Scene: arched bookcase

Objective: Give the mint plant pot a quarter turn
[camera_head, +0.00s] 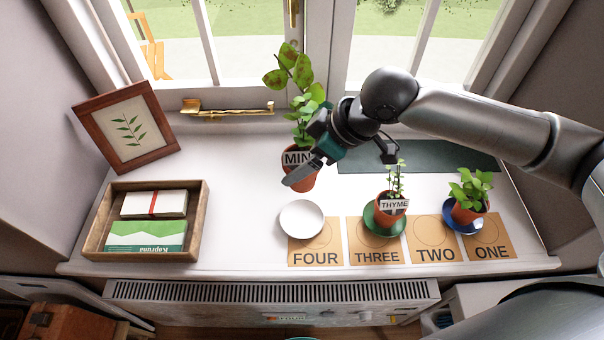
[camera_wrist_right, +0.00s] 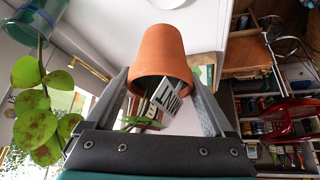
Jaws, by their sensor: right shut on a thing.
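My right gripper (camera_head: 306,172) comes in from the right and is shut on the pot. In the right wrist view the pot (camera_wrist_right: 163,55) sits between the two fingers of the gripper (camera_wrist_right: 165,85), with the label at its rim. Whether the pot's base touches the sill is hard to tell. Part of the pot is hidden behind the gripper in the head view. My left gripper is not in view.
A white saucer (camera_head: 301,219) lies on card FOUR (camera_head: 315,257). A thyme pot (camera_head: 389,211) stands on a green saucer on card THREE. Another plant pot (camera_head: 466,212) stands on a blue saucer near ONE. A wooden tray (camera_head: 94,226) and picture frame (camera_head: 84,108) are left.

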